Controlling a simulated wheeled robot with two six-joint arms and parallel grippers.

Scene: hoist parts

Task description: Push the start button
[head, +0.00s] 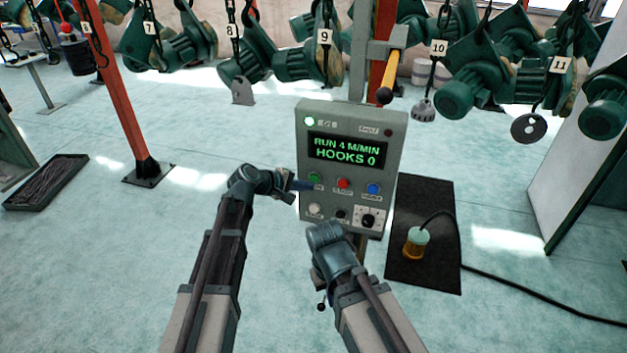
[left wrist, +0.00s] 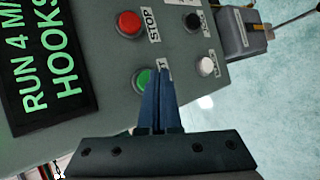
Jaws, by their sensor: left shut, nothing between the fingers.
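The grey control box (head: 350,125) stands in front of me, its lit display (head: 348,149) reading "RUN 4 M/MIN HOOKS 0". The green button (head: 314,178) is at the left of its upper button row; it also shows in the left wrist view (left wrist: 142,79). My left gripper (head: 306,186) is shut and empty, its blue fingertips at the green button. In the left wrist view the fingers (left wrist: 158,78) cover the button's right edge and part of its label. I cannot tell whether they touch it. My right gripper (head: 326,236) is below the box; its fingers are hidden.
A red stop button (head: 344,183) and a blue button (head: 373,188) sit beside the green one. A white button (head: 314,209) and a dial (head: 368,220) are below.

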